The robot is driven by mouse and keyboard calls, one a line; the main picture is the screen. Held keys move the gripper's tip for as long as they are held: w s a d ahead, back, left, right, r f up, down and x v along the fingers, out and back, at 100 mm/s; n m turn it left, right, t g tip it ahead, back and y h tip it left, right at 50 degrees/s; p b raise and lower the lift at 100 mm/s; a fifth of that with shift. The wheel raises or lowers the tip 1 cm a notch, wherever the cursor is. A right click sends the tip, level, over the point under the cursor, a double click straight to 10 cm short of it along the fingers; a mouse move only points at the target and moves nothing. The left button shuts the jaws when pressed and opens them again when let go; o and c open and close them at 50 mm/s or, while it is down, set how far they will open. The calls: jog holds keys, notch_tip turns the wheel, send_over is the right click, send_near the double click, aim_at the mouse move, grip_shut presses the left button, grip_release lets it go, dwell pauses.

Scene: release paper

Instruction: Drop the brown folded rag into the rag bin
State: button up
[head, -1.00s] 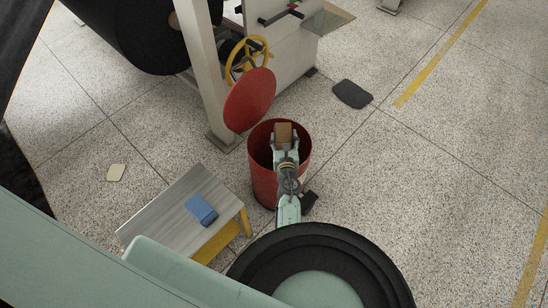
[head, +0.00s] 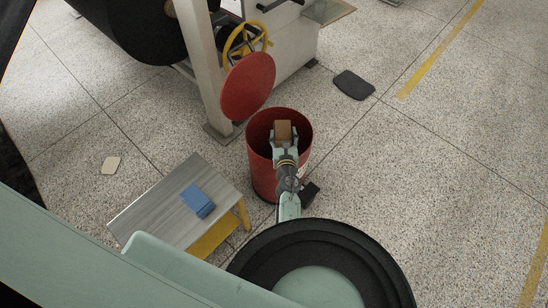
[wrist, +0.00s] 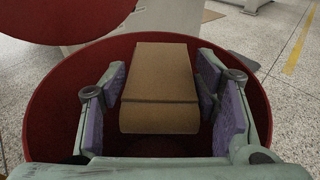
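The brown folded rag (head: 284,130) is between the fingers of my gripper (head: 284,137), over the open mouth of the red rag bin (head: 264,178). The bin's red rim (wrist: 45,95) surrounds the fingers and rag there. The bin's round red lid (head: 248,87) is raised at the far side. The bin's floor is mostly hidden.
A low bench (head: 160,205) with a blue folded cloth (head: 198,201) stands left of the bin. A machine with a yellow handwheel (head: 262,38) is behind it. A dark mat (head: 353,85) and a pale piece (head: 111,165) lie on the floor. The right-hand floor is mostly clear.

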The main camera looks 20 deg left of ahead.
jog(key=o, duration=0.6)
jog(key=shift+c, duration=0.2)
jog(key=v, duration=0.7)
jog(key=shift+s, duration=0.15)
jog(key=shift+d+r, duration=0.1)
